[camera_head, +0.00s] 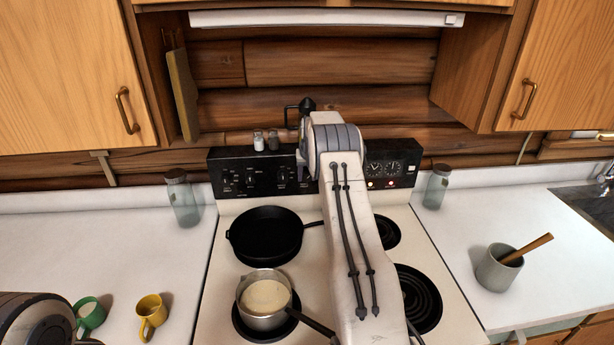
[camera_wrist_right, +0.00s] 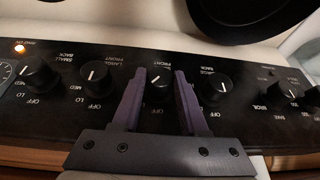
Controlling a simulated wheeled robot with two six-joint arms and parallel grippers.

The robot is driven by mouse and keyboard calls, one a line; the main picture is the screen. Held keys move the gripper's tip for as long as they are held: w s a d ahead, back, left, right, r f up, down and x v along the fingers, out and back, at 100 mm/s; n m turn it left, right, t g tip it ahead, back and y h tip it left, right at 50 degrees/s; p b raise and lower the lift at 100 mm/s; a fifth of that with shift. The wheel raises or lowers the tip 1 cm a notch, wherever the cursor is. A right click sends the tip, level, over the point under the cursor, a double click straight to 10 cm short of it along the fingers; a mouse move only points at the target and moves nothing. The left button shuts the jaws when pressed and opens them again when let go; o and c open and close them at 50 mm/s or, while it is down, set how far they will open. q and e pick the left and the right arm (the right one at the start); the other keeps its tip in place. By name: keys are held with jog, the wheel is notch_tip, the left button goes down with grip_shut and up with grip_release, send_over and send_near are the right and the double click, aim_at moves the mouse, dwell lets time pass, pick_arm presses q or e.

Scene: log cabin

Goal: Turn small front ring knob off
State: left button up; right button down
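The stove's control panel (camera_wrist_right: 60,115) fills the right wrist view, with a row of black knobs. One knob (camera_wrist_right: 158,84) with a tilted white pointer sits between the fingers of my right gripper (camera_wrist_right: 160,76). Its label is partly hidden; I can read only "FRONT". The fingers are open, one on each side of the knob; I cannot tell if they touch it. In the head view my right arm reaches over the stove to the panel (camera_head: 240,172) and hides its middle. My left gripper is out of view.
Neighbouring knobs (camera_wrist_right: 95,78) (camera_wrist_right: 213,86) stand close to both fingers. A lamp (camera_wrist_right: 20,48) glows on the panel. On the stove are a black skillet (camera_head: 262,235) and a saucepan (camera_head: 265,298) with pale contents. Salt and pepper shakers (camera_head: 265,140) stand on the panel top.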

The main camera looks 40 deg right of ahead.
jog(key=shift+w+a, duration=0.1)
jog(key=shift+a, duration=0.05)
jog(key=shift+g+h, duration=0.3)
jog(key=shift+w+a+f+n+g+h+b, duration=0.15)
jog(key=shift+g+h+b, duration=0.1)
jog(key=shift+h+b, duration=0.15)
jog(key=shift+a+f+n+g+h+b, duration=0.15)
jog(key=shift+g+h+b, duration=0.1)
jog(key=shift+h+b, duration=0.15)
jog(key=shift+w+a+n+g+h+b, duration=0.1)
jog(key=shift+n+g+h+b, duration=0.2)
jog(key=shift+g+h+b, duration=0.7)
jog(key=shift+h+b, duration=0.85)
jog(key=shift+h, duration=0.25)
jog(key=shift+r, duration=0.1)
jog(key=shift+a, duration=0.1)
jog(key=shift+c, duration=2.2)
grip_release()
